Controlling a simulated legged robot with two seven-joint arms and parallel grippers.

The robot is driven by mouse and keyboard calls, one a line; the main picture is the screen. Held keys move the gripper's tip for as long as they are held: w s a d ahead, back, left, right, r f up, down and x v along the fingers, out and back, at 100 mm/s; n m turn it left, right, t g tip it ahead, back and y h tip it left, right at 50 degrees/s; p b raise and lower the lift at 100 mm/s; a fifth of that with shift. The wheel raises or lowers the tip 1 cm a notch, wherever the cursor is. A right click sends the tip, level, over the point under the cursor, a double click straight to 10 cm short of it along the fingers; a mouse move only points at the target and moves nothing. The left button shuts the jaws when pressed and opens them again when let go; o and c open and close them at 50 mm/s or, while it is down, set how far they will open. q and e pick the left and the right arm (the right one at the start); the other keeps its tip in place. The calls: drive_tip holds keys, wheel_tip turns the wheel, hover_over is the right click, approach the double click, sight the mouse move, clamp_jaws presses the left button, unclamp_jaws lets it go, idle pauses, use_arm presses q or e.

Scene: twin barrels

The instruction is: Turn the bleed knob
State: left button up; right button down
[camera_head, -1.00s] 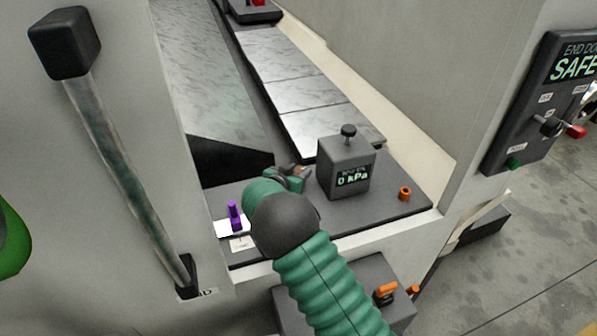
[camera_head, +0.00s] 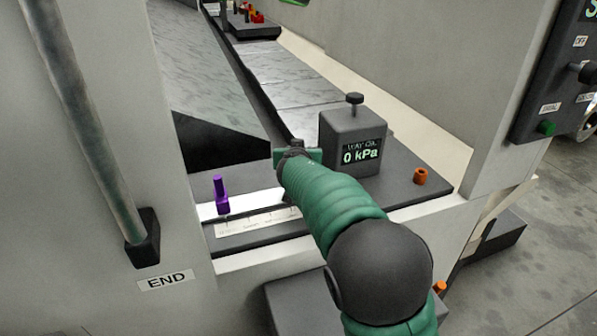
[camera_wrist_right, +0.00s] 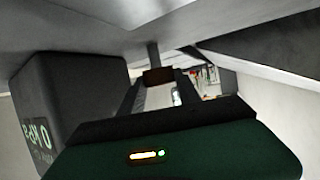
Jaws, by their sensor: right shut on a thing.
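In the right wrist view, which looks upside down, a dark reddish-brown knob (camera_wrist_right: 158,76) on a thin stem sits between the fingertips of my right gripper (camera_wrist_right: 158,88). The stem meets the grey plate. I take it for the bleed knob, though no label shows. My right gripper (camera_head: 296,151) is shut on it, just left of the grey gauge box (camera_head: 352,127), which reads "WAY OIL 0 kPa". The box also fills the left of the wrist view (camera_wrist_right: 80,85). In the head view my gripper and arm hide the knob. My left gripper is not in view.
A purple post (camera_head: 221,194) stands by a white scale strip at the plate's left. A black knob (camera_head: 354,99) tops the gauge box. An orange fitting (camera_head: 420,176) is on the plate's right. A long grey handle bar (camera_head: 88,135) and a wall panel (camera_head: 557,75) flank the opening.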

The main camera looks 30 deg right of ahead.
drive_tip(key=shift+f+n+t+y+b, duration=0.2)
drive_tip(key=shift+n+t+y+b, duration=0.25)
drive_tip(key=shift+n+y, duration=0.25)
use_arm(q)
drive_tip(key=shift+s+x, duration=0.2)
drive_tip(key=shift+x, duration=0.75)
use_arm(e)
drive_tip(key=shift+r+n+t+y, duration=0.15)
drive_tip(key=shift+n+t+y, duration=0.1)
drive_tip(key=shift+n+y, duration=0.35)
drive_tip(key=shift+s+d, duration=0.1)
drive_tip(key=c, duration=1.3)
unclamp_jaws()
drive_tip(key=o, duration=0.4)
drive_tip(key=shift+s+r, duration=0.2)
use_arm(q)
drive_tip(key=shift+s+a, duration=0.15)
use_arm(e)
drive_tip(key=shift+o, duration=0.2)
drive_tip(key=shift+w, duration=0.1)
